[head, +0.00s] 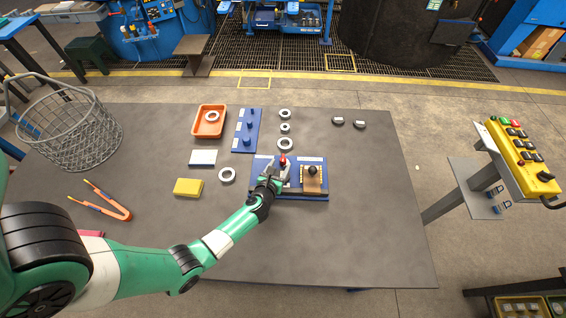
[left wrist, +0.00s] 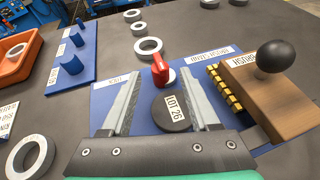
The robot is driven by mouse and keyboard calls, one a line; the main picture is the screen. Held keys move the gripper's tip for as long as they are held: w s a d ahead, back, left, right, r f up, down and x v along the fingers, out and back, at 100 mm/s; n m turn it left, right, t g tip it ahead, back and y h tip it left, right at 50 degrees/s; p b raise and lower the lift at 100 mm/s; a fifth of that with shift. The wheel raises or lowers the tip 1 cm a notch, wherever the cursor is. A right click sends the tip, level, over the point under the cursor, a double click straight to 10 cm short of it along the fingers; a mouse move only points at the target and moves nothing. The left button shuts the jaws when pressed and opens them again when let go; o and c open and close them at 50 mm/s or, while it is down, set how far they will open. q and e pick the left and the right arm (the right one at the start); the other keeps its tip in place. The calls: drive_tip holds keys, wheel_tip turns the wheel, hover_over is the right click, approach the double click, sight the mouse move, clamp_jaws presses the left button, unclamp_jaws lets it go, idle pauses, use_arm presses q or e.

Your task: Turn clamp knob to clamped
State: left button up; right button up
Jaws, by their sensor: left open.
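The red clamp knob (left wrist: 160,68) stands on the blue fixture board (left wrist: 103,97), and it shows as a small red shape in the head view (head: 283,159). My left gripper (head: 274,170) is open over the left half of the board. In the left wrist view its fingers (left wrist: 162,76) point toward the knob, with the knob between or just past their tips; I cannot tell if they touch it. A black disc labelled LOT 26 (left wrist: 172,108) lies between the fingers, nearer the palm. My right gripper is not in view.
A wooden brush with a black ball handle (left wrist: 275,56) stands close to the right finger. Left of the board are a blue peg plate (head: 247,130), an orange tray (head: 196,130), a yellow block (head: 188,187) and metal rings (head: 227,175).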

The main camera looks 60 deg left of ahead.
sight(281, 163)
use_arm(q)
drive_tip(key=b+x, duration=0.1)
drive_tip(key=x, duration=0.2)
drive_tip(key=shift+a+f, duration=0.1)
drive_tip(key=shift+f, duration=0.1)
drive_tip(key=shift+w+a, duration=0.4)
drive_tip(key=shift+w, duration=0.05)
clamp_jaws()
